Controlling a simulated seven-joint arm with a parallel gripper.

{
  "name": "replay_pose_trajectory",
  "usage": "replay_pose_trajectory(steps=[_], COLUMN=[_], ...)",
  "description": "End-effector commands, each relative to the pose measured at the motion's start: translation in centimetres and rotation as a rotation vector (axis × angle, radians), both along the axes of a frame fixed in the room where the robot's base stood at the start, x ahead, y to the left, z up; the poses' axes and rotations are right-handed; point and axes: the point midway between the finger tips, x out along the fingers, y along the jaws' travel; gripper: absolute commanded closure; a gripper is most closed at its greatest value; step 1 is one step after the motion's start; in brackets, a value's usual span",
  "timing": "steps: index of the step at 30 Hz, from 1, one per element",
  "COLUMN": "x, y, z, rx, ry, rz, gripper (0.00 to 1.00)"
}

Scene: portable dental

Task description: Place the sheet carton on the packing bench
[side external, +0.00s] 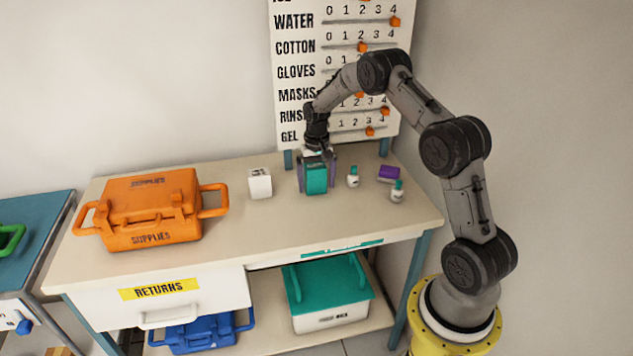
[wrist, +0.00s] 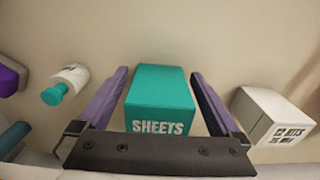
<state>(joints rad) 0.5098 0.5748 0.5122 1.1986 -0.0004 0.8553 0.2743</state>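The sheet carton (side external: 316,180) is a teal box standing upright on the beige bench top (side external: 275,232). In the wrist view the sheet carton (wrist: 160,98) shows the word SHEETS. My gripper (side external: 317,172) is lowered over it, with one purple finger on each side. In the wrist view my gripper (wrist: 160,74) is open, with narrow gaps between the fingers and the carton. The beige bench has a RETURNS drawer; its small teal front label is unreadable. I cannot tell which surface is the packing bench.
A white KITS box (side external: 260,184) stands left of the carton. White bottles with teal caps (side external: 353,177) (side external: 397,192) and a purple box (side external: 389,173) are to the right. An orange supplies case (side external: 150,210) fills the left end. A blue-topped table (side external: 35,235) stands farther left. The bench's front middle is clear.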

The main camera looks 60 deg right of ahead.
Motion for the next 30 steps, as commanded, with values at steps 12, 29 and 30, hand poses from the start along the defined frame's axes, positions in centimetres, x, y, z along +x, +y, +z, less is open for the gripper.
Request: replay_pose_trajectory(steps=[12, 29, 30], x=[0.1, 0.0, -0.1], y=[0.0, 0.2, 0.5], z=[3.9, 12.3, 12.9], rx=[-0.002, -0.002, -0.004], ry=[-0.004, -0.004, -0.008], rz=[0.0, 0.004, 0.012], gripper=[0.0, 0.0, 0.0])
